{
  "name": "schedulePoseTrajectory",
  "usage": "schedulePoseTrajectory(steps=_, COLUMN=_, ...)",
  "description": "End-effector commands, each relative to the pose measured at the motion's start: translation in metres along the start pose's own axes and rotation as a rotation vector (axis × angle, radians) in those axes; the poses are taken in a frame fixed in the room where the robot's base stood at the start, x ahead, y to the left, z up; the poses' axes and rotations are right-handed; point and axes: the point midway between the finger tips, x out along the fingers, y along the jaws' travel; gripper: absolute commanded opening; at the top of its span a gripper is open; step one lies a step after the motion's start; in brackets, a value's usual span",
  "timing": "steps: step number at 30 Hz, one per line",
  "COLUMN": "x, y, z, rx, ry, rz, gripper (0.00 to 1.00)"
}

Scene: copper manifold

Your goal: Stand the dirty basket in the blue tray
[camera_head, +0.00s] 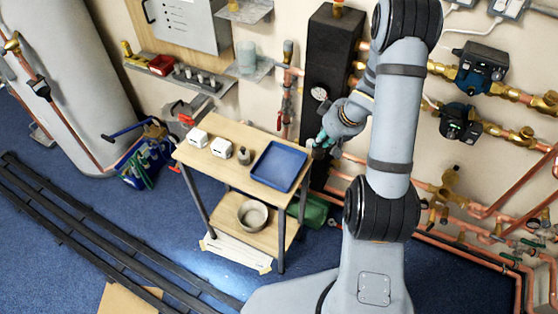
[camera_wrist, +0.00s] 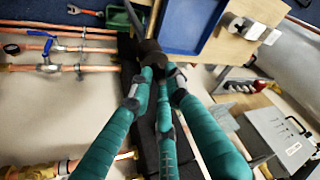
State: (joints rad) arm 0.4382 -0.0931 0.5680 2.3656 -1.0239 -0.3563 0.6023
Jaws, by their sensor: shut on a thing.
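My gripper (camera_wrist: 156,78) has teal fingers closed on a dark, roughly cylindrical piece, which I take to be the dirty basket (camera_wrist: 151,52). The fingers cover part of it, so its full shape is hidden. In the head view my gripper (camera_head: 318,140) is to the right of the small table, near the blue tray (camera_head: 278,166). The tray is shallow, looks empty in the head view and lies at the table's right end. In the wrist view the tray (camera_wrist: 196,48) is just right of the held piece. The piece appears apart from the tray.
Two white boxes (camera_head: 197,138) and a small grey fitting (camera_head: 243,156) stand on the wooden table (camera_head: 212,163). A metal bowl (camera_head: 252,215) is on the lower shelf. A black column (camera_head: 328,62) and copper pipes (camera_head: 492,208) are close behind and right of the arm.

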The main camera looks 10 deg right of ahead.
Motion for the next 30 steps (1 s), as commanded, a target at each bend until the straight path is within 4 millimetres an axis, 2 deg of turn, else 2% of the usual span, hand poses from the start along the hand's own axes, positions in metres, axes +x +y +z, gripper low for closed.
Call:
schedulePoseTrajectory(steps=5, x=0.016, y=-0.018, z=-0.012, rx=0.012, ry=0.002, rz=0.005, gripper=0.0)
schedulePoseTrajectory(steps=12, x=0.065, y=-0.057, z=-0.032, rx=0.013, ry=0.002, rz=0.005, gripper=0.0)
schedulePoseTrajectory(steps=18, x=0.093, y=-0.082, z=-0.046, rx=0.016, ry=0.002, rz=0.008, gripper=0.0)
schedulePoseTrajectory(steps=23, x=0.102, y=-0.09, z=-0.051, rx=0.017, ry=0.002, rz=0.008, gripper=0.0)
schedulePoseTrajectory(steps=30, x=0.131, y=-0.09, z=-0.037, rx=0.019, ry=-0.001, rz=0.007, gripper=0.0)
